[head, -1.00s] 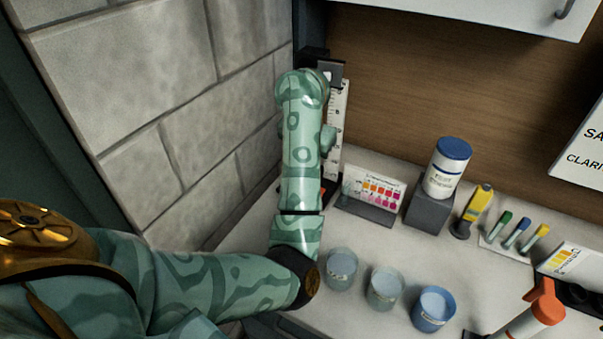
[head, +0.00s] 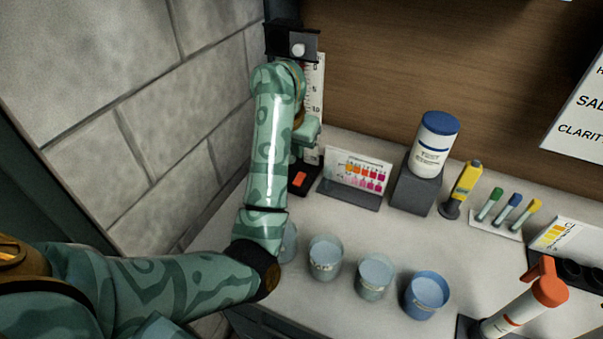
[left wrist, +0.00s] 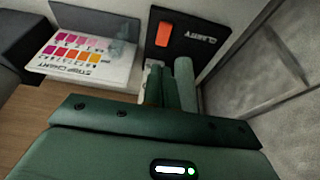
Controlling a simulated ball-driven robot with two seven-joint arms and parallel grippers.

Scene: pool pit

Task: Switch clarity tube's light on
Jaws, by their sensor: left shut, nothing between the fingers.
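The clarity tube's stand has a black top block with a white knob (head: 298,49), a white scale (head: 317,95) and a black base with an orange switch (head: 299,179). My left forearm hides most of the tube in the head view. In the left wrist view the base (left wrist: 187,58) reads "CLARITY" and its orange switch (left wrist: 164,34) lies just beyond my fingers. My left gripper (left wrist: 168,82) is shut and empty, pointing down toward the base, apparently apart from the switch. Its hand (head: 308,132) shows beside the scale. Whether the light is lit cannot be told. My right gripper is not in view.
A strip chart (head: 357,174) stands right of the base, then a dark block (head: 415,190) with a white bottle (head: 433,145). Several cups (head: 374,277) line the counter's front. A stone wall (head: 150,120) rises close on the left.

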